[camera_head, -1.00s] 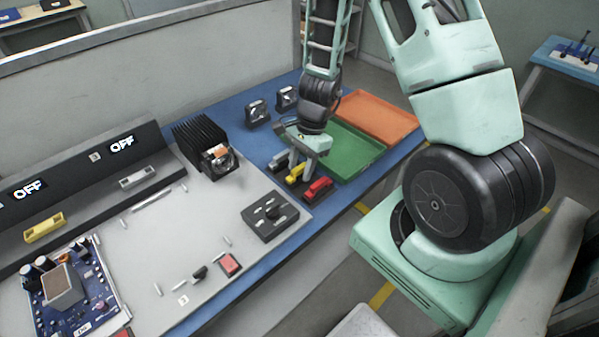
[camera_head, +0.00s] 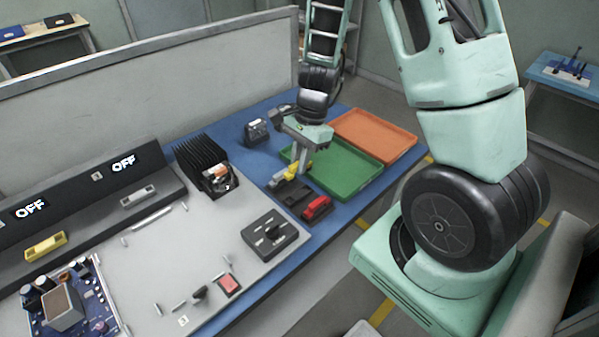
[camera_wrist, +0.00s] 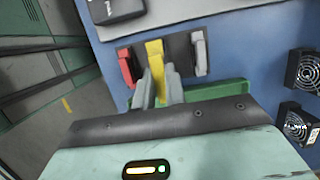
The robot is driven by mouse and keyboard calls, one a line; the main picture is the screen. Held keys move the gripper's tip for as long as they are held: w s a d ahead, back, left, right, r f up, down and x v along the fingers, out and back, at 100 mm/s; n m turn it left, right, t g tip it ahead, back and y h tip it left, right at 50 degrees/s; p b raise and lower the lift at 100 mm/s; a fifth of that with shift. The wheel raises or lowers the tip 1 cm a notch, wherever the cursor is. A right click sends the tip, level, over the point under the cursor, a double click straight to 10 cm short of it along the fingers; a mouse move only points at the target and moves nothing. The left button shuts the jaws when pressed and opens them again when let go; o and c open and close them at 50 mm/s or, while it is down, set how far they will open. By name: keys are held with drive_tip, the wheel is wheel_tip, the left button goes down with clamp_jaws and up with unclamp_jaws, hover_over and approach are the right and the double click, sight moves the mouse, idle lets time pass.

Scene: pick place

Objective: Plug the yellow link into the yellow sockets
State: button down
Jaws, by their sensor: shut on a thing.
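The yellow link (camera_head: 291,172) is between the fingers of my gripper (camera_head: 303,164); it appears raised just above the dark holder (camera_head: 296,198). In the wrist view the yellow link (camera_wrist: 154,58) sticks out ahead of my two grey fingertips (camera_wrist: 158,84), which are shut on it. A red link (camera_head: 317,208) sits in the holder, and a grey link (camera_wrist: 199,52) lies on its other side. The yellow socket piece (camera_head: 45,245) is on the dark sloped panel at the far left, below a display reading OFF. My gripper is far to its right.
A grey socket piece (camera_head: 138,196) sits on the panel under another OFF display. A black finned block (camera_head: 202,162), a black switch box (camera_head: 269,237) and a circuit board (camera_head: 72,299) stand on the grey board. Green (camera_head: 345,190) and orange (camera_head: 385,135) trays lie at the right.

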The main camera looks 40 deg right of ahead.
wheel_tip(320, 180, up, 2)
drive_tip(key=shift+r+p, duration=0.2)
drive_tip(key=shift+p, duration=0.1)
drive_tip(key=shift+r+p, duration=1.55)
drive_tip(key=shift+w, duration=0.1)
